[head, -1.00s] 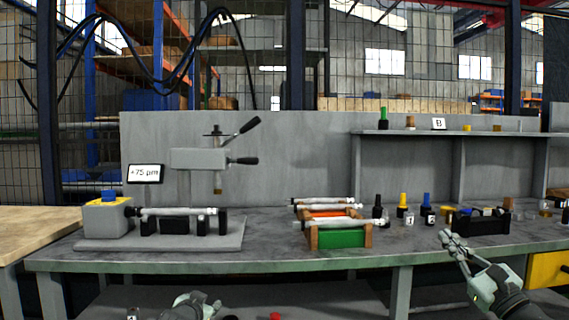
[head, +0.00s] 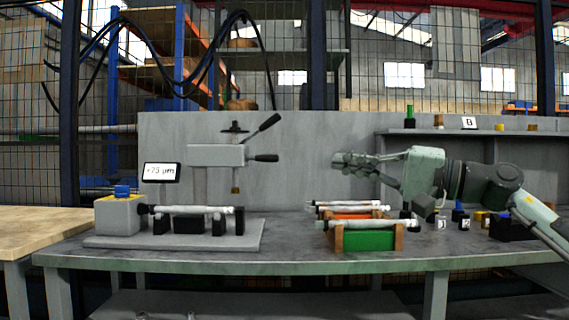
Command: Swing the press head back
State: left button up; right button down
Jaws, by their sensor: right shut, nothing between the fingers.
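The grey press head (head: 216,155) stands over the left part of the bench, on a grey post. It has two black-gripped levers (head: 263,158) on its right side and a small brass tip hanging below. Under it a shiny shaft (head: 192,210) rests on black supports on a grey base plate. My right gripper (head: 338,163) is shut and empty, pointing left, raised above the trays. It is well to the right of the levers, apart from them, with a clear gap between. My left gripper is not in view.
A green tray (head: 368,240) and an orange one hold shafts below my right gripper. A display (head: 161,172) reading +75 µm stands left of the press head. A raised shelf (head: 450,132) and small bottles are at right. The bench between base plate and trays is clear.

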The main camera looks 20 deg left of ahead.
aim_at(199, 155)
jog(key=i+j, duration=0.2)
jog(key=i, duration=0.25)
jog(key=i+j, duration=0.15)
jog(key=i, duration=0.25)
jog(key=i+j, duration=0.2)
jog(key=i, duration=0.25)
jog(key=i+j, duration=0.2)
jog(key=i, duration=0.25)
